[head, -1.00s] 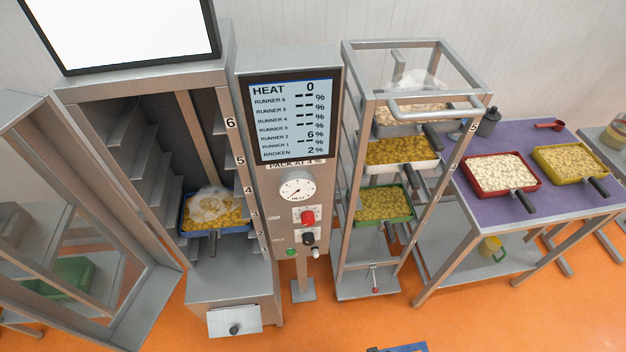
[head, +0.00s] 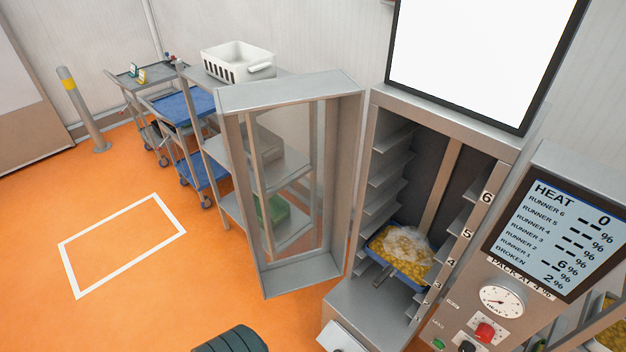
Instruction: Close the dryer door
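The dryer (head: 490,122) is a tall grey metal cabinet at the right of the head view, with numbered shelf levels. Its door (head: 340,180), a metal frame with a clear pane, stands wide open to the left of the cabinet. The inside shows, with a blue tray (head: 424,285) of yellow pieces and a clear bag or film on a lower level. Neither of my grippers can be made out in this view. A dark ribbed part at the bottom edge is cut off, and I cannot tell what it is.
A control panel (head: 500,265) with a screen adjoins the dryer on the right. Behind the door stand a rack with a white basket (head: 238,62) and carts with blue trays (head: 185,105). Orange floor with a white outlined rectangle (head: 122,243) is clear at left.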

